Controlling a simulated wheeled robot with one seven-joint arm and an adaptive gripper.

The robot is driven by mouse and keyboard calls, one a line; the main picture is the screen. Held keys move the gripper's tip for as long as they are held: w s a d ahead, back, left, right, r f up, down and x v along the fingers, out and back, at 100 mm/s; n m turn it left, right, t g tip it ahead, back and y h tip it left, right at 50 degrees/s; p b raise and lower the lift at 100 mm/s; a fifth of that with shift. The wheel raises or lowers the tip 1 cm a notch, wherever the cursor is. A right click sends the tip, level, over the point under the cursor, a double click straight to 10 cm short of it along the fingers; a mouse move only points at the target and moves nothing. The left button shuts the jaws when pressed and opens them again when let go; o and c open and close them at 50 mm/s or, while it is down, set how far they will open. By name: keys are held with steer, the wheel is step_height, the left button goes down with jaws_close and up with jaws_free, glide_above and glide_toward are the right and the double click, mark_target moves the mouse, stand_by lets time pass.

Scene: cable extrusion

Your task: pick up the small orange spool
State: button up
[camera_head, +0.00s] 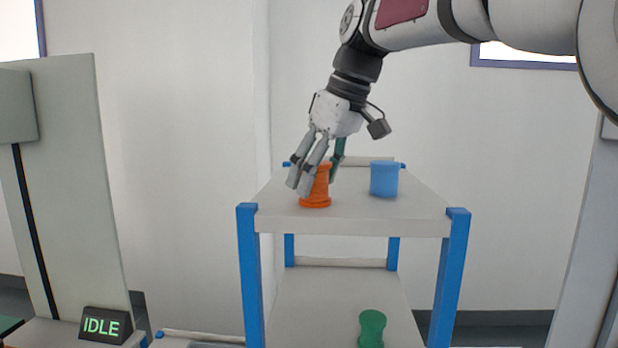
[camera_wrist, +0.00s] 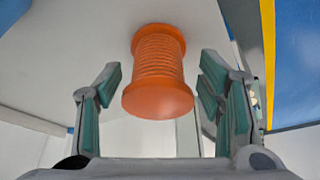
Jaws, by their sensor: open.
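The small orange spool (camera_head: 316,192) stands upright on the top shelf of the cart, near its front left. It has wide flanges and a ridged middle. My gripper (camera_head: 321,184) is at the spool, with its fingers in front of and beside it, hiding part of it in the head view. In the wrist view the spool (camera_wrist: 158,75) lies between the open fingers of my gripper (camera_wrist: 160,100), with a visible gap on both sides. The fingers do not appear to touch it.
A blue cup-like object (camera_head: 384,179) stands on the top shelf (camera_head: 400,213) to the right of the spool. A green spool-shaped object (camera_head: 371,328) is on the lower shelf. Blue posts (camera_head: 451,280) hold the cart. A sign reading IDLE (camera_head: 105,325) stands at the left.

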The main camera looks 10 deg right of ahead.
steer(key=shift+w+a+f, duration=0.1)
steer(key=shift+w+f, duration=0.1)
steer(key=shift+f, duration=0.25)
steer(key=shift+c, duration=0.3)
steer(key=c, duration=1.1)
steer(key=shift+r, duration=0.15)
